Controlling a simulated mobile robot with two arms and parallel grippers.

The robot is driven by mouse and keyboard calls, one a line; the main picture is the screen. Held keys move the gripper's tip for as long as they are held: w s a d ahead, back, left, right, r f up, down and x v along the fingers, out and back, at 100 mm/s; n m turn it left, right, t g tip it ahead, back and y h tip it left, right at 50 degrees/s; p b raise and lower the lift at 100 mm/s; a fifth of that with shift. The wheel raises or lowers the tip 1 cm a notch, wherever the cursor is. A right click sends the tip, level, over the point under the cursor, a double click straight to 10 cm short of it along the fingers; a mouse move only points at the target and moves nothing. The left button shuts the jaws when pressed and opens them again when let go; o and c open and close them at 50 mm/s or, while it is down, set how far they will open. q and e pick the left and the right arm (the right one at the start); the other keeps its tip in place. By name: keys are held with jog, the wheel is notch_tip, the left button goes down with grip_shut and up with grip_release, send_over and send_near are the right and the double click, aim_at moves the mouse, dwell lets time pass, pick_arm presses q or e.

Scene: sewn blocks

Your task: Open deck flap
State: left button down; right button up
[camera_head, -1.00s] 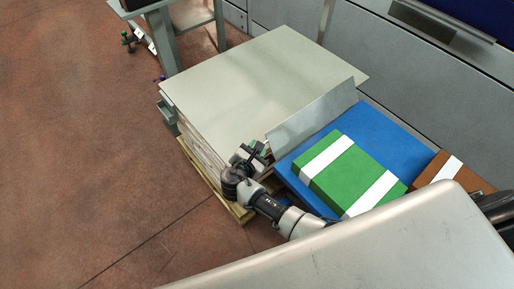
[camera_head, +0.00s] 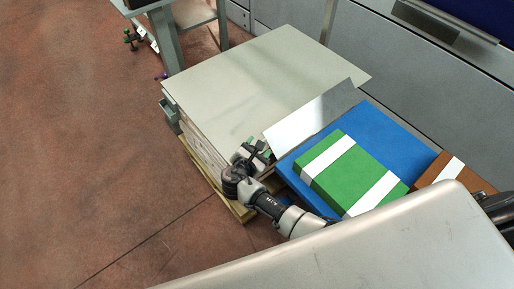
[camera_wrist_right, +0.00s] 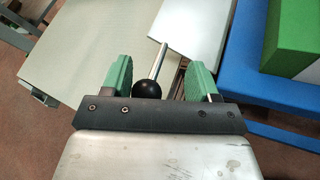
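The deck flap (camera_head: 310,117) is a shiny metal plate between the pale deck top (camera_head: 240,85) and the blue block. It stands tilted, and in the right wrist view it appears as a pale plate (camera_wrist_right: 190,28). My right gripper (camera_head: 258,148) is at the flap's near end. In the right wrist view its two green fingers (camera_wrist_right: 160,77) are spread apart. A black ball knob (camera_wrist_right: 147,88) on a metal rod (camera_wrist_right: 158,60) sits between them, with visible gaps to both fingers. My left gripper is not in view.
A green block with white bands (camera_head: 350,172) lies on a blue slab (camera_head: 385,140) right of the flap. A brown block (camera_head: 440,172) is farther right. A grey table (camera_head: 190,15) stands behind. The red floor (camera_head: 90,150) at left is clear.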

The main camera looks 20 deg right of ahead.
jog(key=p+v, duration=0.1)
jog(key=v, duration=0.9)
jog(key=shift+s+a, duration=0.15)
jog(key=shift+s, duration=0.15)
